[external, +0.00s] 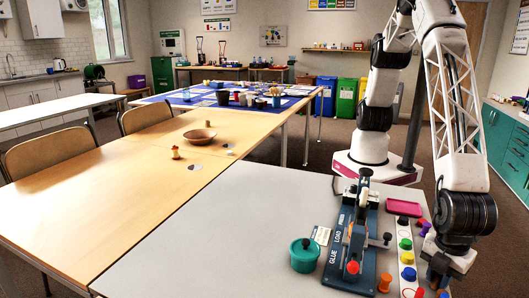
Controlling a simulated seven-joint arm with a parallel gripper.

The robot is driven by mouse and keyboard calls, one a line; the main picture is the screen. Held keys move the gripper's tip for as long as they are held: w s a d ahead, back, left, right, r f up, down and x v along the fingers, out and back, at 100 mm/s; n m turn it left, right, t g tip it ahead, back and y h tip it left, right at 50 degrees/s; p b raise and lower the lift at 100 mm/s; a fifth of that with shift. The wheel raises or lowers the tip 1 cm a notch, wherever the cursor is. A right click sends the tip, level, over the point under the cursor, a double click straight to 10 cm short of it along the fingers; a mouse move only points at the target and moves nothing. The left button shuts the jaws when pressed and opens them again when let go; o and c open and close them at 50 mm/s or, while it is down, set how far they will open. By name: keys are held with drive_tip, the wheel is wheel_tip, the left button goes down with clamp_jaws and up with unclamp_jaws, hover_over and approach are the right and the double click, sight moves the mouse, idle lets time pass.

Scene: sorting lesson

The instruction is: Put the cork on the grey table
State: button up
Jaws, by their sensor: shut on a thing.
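The grey table (240,225) fills the near part of the external view, with a bare stretch on its left and middle. My gripper (438,282) is low at the table's right end, beside a strip of coloured knobs. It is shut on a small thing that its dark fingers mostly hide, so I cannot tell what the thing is. I cannot pick out the cork for certain in this view. A small orange cylinder (385,283) stands on the grey table, left of the gripper and apart from it.
A blue-grey press (346,262) with upright levers stands left of my gripper. A wooden table with a brown bowl (199,138) adjoins at the left.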

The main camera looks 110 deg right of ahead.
drive_tip(key=shift+f, duration=0.1)
drive_tip(key=o, duration=0.9)
wheel_tip(320, 180, up, 12)
drive_tip(key=shift+r, duration=0.1)
idle(0.5)
idle(0.9)
